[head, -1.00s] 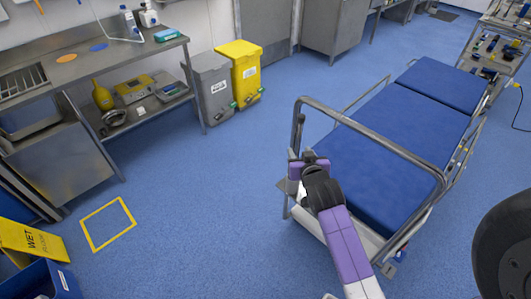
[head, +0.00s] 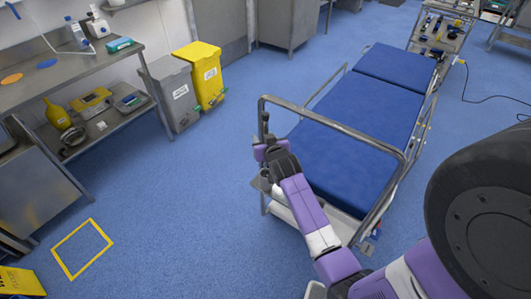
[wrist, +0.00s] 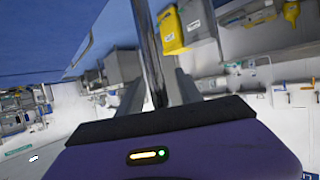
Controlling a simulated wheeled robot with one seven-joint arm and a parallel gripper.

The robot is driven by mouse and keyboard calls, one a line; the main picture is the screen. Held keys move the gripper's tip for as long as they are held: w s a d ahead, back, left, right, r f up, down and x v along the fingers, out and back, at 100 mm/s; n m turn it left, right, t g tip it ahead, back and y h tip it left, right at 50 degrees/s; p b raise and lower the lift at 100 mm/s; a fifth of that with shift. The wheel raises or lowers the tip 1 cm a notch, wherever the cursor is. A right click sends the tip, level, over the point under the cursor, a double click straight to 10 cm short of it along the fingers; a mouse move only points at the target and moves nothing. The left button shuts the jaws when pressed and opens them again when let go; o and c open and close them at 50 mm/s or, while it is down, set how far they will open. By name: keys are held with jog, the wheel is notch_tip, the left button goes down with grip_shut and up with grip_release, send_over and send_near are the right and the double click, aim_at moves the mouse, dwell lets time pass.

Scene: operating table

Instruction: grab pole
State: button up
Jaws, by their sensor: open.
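The pole is the grey metal tube of the rail (head: 330,128) at the near end of the blue operating table (head: 352,150). Its left upright stands at my gripper (head: 265,150) in the head view. In the wrist view the shiny pole (wrist: 147,45) runs lengthwise between the two fingers of my gripper (wrist: 158,88). The fingers are apart, one on each side of the pole. I cannot tell whether either finger touches it. The purple wrist body hides the pole's lower part in the wrist view.
A yellow bin (head: 199,72) and a grey bin (head: 172,92) stand left of the operating table by the wall. A steel bench (head: 85,60) is at the far left. A trolley (head: 440,30) stands beyond the table. Blue floor between bench and table is clear.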

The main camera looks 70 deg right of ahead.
jog(key=shift+c, duration=0.4)
grip_shut()
jog(key=shift+r, duration=0.15)
